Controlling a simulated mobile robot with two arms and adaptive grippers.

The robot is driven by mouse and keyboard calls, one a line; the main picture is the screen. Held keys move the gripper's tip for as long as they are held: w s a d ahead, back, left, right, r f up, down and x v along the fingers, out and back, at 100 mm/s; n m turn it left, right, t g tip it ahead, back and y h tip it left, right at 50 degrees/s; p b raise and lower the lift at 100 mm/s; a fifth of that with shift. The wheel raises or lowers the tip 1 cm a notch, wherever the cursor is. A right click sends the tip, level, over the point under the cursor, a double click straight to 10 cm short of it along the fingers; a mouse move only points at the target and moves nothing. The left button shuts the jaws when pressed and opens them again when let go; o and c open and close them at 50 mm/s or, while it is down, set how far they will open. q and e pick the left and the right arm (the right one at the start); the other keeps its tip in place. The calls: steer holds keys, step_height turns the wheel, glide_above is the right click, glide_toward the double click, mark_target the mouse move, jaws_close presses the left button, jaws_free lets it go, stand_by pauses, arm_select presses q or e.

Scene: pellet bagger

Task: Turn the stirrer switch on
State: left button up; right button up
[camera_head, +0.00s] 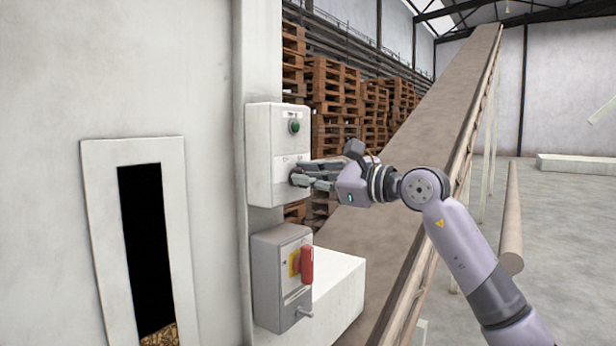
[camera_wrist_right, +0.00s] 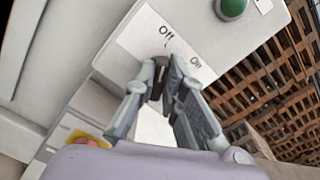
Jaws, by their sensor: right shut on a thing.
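The white control box (camera_head: 262,155) is on the pillar, with a green button (camera_head: 294,127) in its upper part. The stirrer switch is a small dark knob (camera_wrist_right: 160,62) below these labels. My right gripper (camera_head: 300,178) is shut on the knob, with a finger on either side. The fingers hide much of the knob, and I cannot tell which label it points to. My left gripper is not in view.
Below is a grey switch box (camera_head: 280,280) with a red handle (camera_head: 307,265) on a yellow plate. A slot window (camera_head: 150,250) showing pellets is at left. A sloping conveyor (camera_head: 425,130) and stacked pallets (camera_head: 335,90) stand behind my right arm.

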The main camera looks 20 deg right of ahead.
jaws_close()
steer(key=m, duration=1.1)
steer(key=shift+w+d+m, duration=0.25)
steer(key=shift+d+m, duration=0.05)
steer(key=shift+d, duration=0.05)
steer(key=shift+m, duration=0.3)
stand_by(0.4)
steer(key=o, duration=0.7)
jaws_free()
steer(key=shift+s, duration=0.1)
steer(key=shift+v, duration=5.95)
